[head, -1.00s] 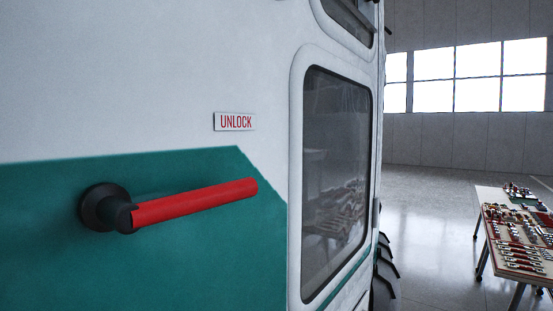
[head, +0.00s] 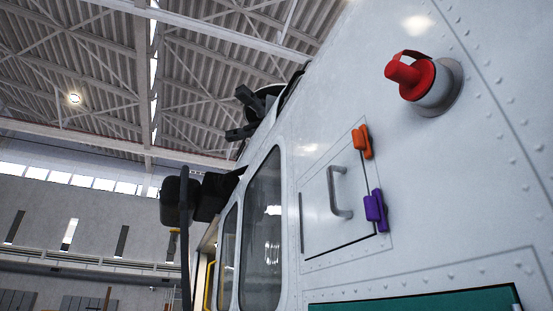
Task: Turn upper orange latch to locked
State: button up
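The orange latch (head: 362,141) is in the upper right part of the head view, at the upper right corner of a small square hatch panel (head: 318,215) on the white helicopter side. It stands roughly upright, tilted slightly. A purple latch (head: 375,210) sits below it at the panel's lower right edge. A grey curved handle (head: 338,192) is on the panel to the left of both latches. The panel lies flush in its outline. My gripper is not in view.
A red cap (head: 412,76) on a grey round fitting sticks out at upper right. Windows (head: 262,235) lie left of the hatch. Dark box-like parts (head: 180,200) stand out farther left. The wall beside the hatch is mostly flat with rivets.

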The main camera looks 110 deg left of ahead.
aim_at(362, 142)
jog(key=u, duration=3.15)
